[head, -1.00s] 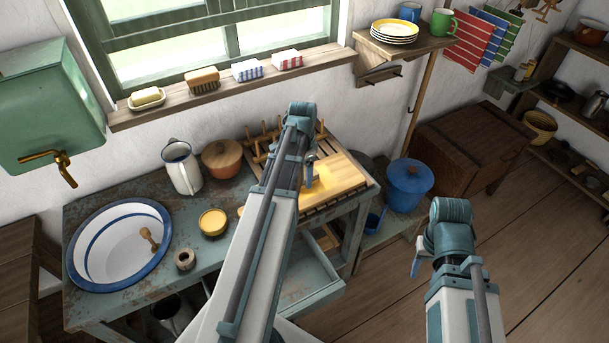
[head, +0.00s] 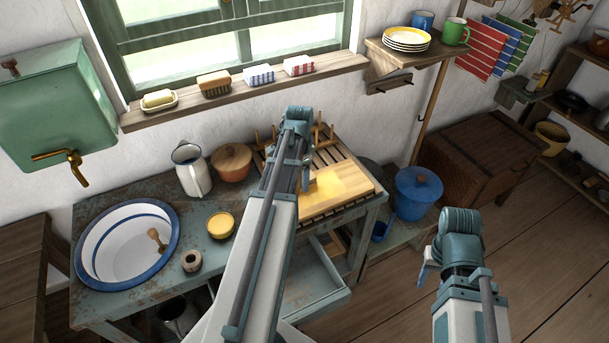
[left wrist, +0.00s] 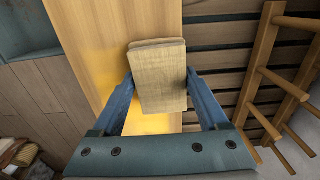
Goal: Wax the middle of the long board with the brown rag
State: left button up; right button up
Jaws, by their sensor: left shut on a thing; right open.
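The long board (head: 358,182) lies on the slatted rack at the right end of the washstand. A shiny yellow patch covers part of its middle; the patch also shows on the board in the left wrist view (left wrist: 103,60). My left gripper (head: 308,182) is shut on the folded brown rag (left wrist: 160,78), which is over the board's middle. I cannot tell whether the rag presses on the wood. My left arm hides part of the board and most of the rag in the head view. My right gripper (head: 422,274) is open and empty, out over the floor at the right.
A tin of yellow wax (head: 221,225), a wooden-lidded pot (head: 231,163), a white jug (head: 191,170) and a basin (head: 126,246) stand on the washstand. Wooden pegs (left wrist: 285,85) rise from the rack near my left gripper. A blue lidded pot (head: 417,194) stands right of the washstand.

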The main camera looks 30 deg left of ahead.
aim_at(313, 204)
pick_arm(q)
jog(key=shift+s, duration=0.1)
jog(key=shift+s+d, duration=0.35)
jog(key=shift+d, duration=0.3)
jog(key=shift+s+d, duration=0.35)
jog(key=shift+d, duration=0.25)
jog(key=shift+d, duration=0.1)
jog(key=shift+s+d, duration=0.4)
jog(key=shift+d, duration=0.25)
jog(key=shift+s+d, duration=0.4)
jog(key=shift+d, duration=0.2)
jog(key=shift+d, duration=0.1)
jog(key=shift+s+d, duration=0.4)
jog(key=shift+d, duration=0.2)
jog(key=shift+s+d, duration=0.35)
jog(key=shift+d, duration=0.25)
jog(key=shift+r, duration=0.15)
notch_tip(313, 204, up, 6)
jog(key=p, duration=0.6)
